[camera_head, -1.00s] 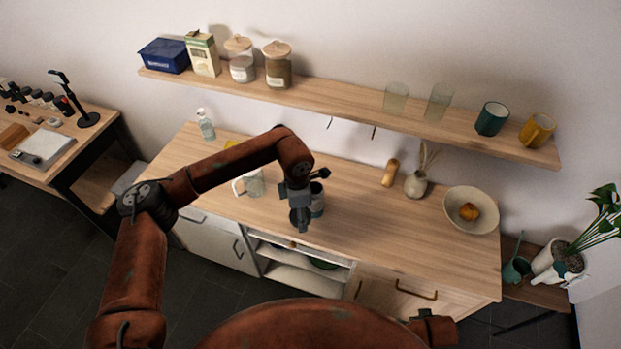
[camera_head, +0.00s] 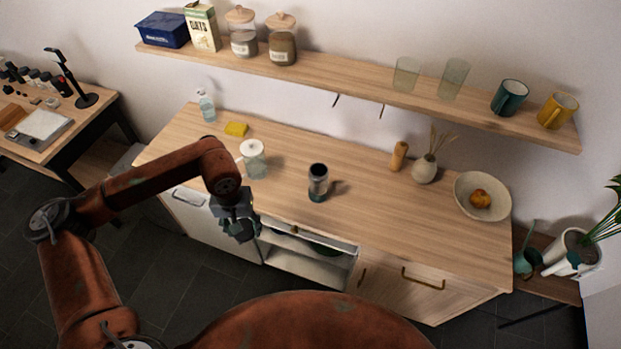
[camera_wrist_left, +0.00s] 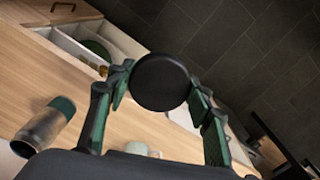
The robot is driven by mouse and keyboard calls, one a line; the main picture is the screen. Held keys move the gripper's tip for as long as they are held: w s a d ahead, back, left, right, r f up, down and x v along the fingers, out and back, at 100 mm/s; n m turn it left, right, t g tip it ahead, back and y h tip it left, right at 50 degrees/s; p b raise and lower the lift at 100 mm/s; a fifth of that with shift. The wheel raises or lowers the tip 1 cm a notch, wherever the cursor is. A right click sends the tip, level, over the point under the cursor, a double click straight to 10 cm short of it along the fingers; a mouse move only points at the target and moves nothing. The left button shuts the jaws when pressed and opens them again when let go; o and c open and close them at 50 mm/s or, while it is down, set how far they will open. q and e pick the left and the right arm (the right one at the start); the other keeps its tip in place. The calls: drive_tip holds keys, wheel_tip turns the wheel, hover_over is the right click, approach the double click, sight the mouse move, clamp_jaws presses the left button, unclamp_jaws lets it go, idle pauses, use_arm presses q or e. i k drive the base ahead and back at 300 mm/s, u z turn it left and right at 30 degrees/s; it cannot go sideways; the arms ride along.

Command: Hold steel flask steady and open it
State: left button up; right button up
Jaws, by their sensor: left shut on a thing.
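The steel flask (camera_head: 318,184) stands upright on the wooden counter, its dark mouth uncovered. It also shows in the left wrist view (camera_wrist_left: 45,125), with a teal lower end. My left gripper (camera_head: 238,228) is left of the flask, near the counter's front edge, clear of the flask. In the left wrist view its green-padded fingers are shut on a round black lid (camera_wrist_left: 160,82). The lid is hard to make out in the head view. My right gripper is not in view.
A glass jug with a white lid (camera_head: 254,160) and a yellow sponge (camera_head: 236,129) stand behind my left arm. A wooden mill (camera_head: 399,156), a vase (camera_head: 425,168) and a bowl of fruit (camera_head: 482,196) stand at the right. An open drawer (camera_head: 300,238) juts below the counter. The counter around the flask is clear.

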sight(318, 172)
drive_tip(key=k, duration=0.5)
drive_tip(key=u, duration=0.75)
drive_tip(key=i, duration=0.9)
drive_tip(key=z, duration=1.75)
drive_tip(key=i, duration=0.5)
drive_tip(key=z, duration=0.05)
